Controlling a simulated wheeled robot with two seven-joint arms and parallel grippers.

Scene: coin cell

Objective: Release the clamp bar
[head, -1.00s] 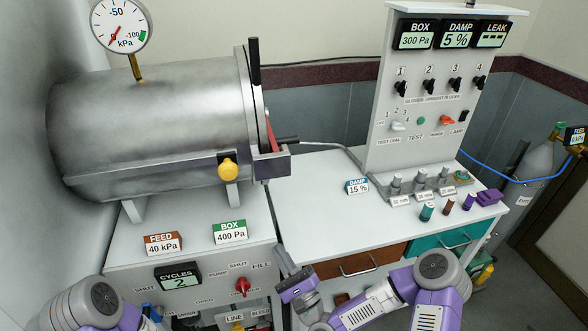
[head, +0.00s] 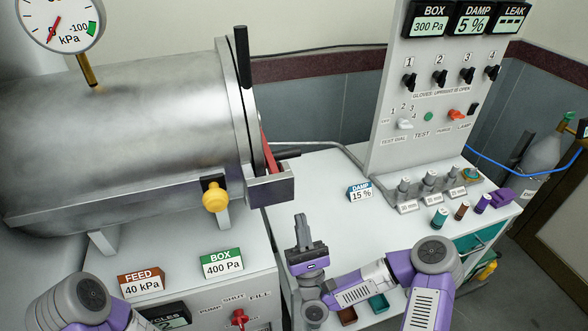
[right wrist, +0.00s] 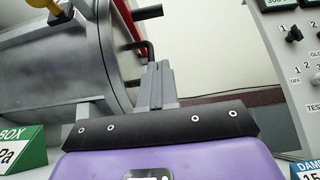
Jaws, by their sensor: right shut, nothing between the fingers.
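The steel chamber (head: 130,135) lies at the left with its round door at its right end. A long black bar (head: 241,57) stands upright at the door's upper edge; it looks like the clamp bar, but I cannot be sure. A red part (head: 267,148) and a dark stub (head: 286,155) show lower at the door. In the right wrist view, a black bar (right wrist: 147,12) and a bent black handle (right wrist: 147,50) show by the door rim. My right gripper (head: 301,220) is shut and empty, fingers up, below and right of the door, touching nothing. My left gripper is out of view.
The white bench top (head: 318,180) between is mostly clear.

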